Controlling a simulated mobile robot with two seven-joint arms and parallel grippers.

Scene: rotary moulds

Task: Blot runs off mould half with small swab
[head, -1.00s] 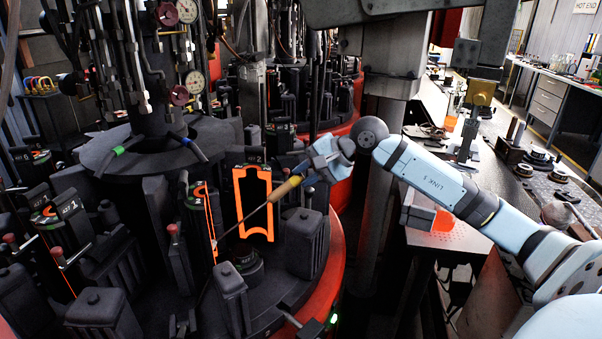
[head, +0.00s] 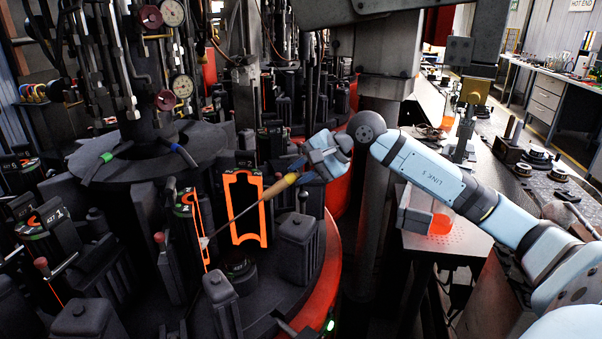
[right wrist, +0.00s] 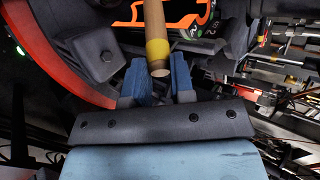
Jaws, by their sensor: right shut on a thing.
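My right gripper (head: 300,172) is shut on the wooden handle of the small swab (head: 280,187). In the right wrist view the handle (right wrist: 155,35), with a yellow band, stands between my blue fingers (right wrist: 160,82). The swab's thin rod slants down left, and its pale tip (head: 203,242) appears at the lower part of the left mould half (head: 199,228), marked 2. I cannot tell whether it touches. That half shows a narrow orange edge; the facing half (head: 262,220) shows a wide orange-rimmed cavity. Any runs are too small to make out. My left gripper is not in view.
Dark blocks (head: 297,240) stand on the round machine table with a red rim (head: 325,275). Hoses and gauges (head: 181,88) hang above a central column. A perforated side table (head: 425,240) stands at right. Open air lies around my right forearm.

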